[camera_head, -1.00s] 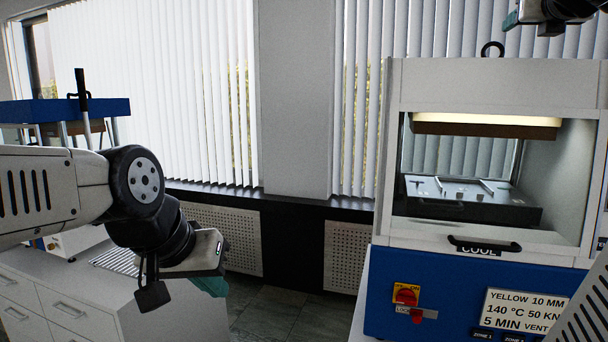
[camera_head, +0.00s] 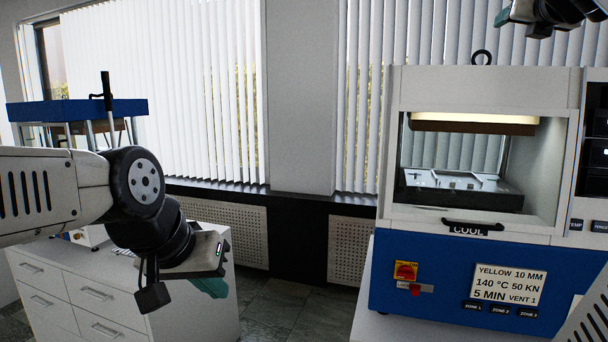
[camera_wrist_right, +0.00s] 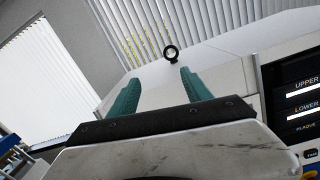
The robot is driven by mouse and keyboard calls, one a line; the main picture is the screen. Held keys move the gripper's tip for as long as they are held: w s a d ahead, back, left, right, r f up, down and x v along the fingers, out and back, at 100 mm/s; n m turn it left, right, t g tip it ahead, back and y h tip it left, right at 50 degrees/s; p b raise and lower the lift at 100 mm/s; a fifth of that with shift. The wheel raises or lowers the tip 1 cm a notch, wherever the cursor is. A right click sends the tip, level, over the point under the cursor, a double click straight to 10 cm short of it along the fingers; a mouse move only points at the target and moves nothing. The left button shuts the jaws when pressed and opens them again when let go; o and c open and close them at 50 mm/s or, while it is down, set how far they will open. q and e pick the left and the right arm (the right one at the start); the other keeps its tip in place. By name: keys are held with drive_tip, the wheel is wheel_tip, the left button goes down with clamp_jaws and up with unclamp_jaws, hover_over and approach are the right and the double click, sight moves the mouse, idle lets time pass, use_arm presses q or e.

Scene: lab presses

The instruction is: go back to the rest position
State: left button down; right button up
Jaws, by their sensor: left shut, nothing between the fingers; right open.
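My left gripper (camera_head: 212,287) hangs low at the left in the head view, in front of the white drawer cabinet. Its green fingertips are partly hidden behind the wrist, and it holds nothing. My right gripper (camera_head: 507,22) is high at the upper right of the head view, above the press and cut by the top edge. In the right wrist view its two green fingers (camera_wrist_right: 155,88) are spread apart and empty. The black ring (camera_wrist_right: 171,52) on top of the press shows between them, beyond the tips.
The blue and white press (camera_head: 450,275) stands at the right, with a dark tray (camera_head: 460,198) inside its chamber. Open floor (camera_head: 290,310) lies between.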

drive_tip(key=s+a+f+m+g+y, duration=0.1)
drive_tip(key=s+a+f+m+g, duration=0.25)
drive_tip(key=a+f+m, duration=0.65)
drive_tip(key=s+a+f+m+g+y, duration=0.2)
drive_tip(key=s+a+f+m, duration=0.25)
drive_tip(key=f+m, duration=0.65)
drive_tip(key=s+a+f+m+g+y, duration=0.1)
drive_tip(key=s+a+f+m+g, duration=0.4)
drive_tip(key=f, duration=1.1)
drive_tip(key=s+a+f+m+g+y, duration=0.1)
drive_tip(key=s+a+f+m+y, duration=0.2)
drive_tip(key=s+a+f, duration=0.4)
drive_tip(key=a+f+m, duration=0.1)
drive_tip(key=a, duration=0.2)
drive_tip(key=shift+a, duration=0.3)
drive_tip(key=shift+s+f, duration=0.1)
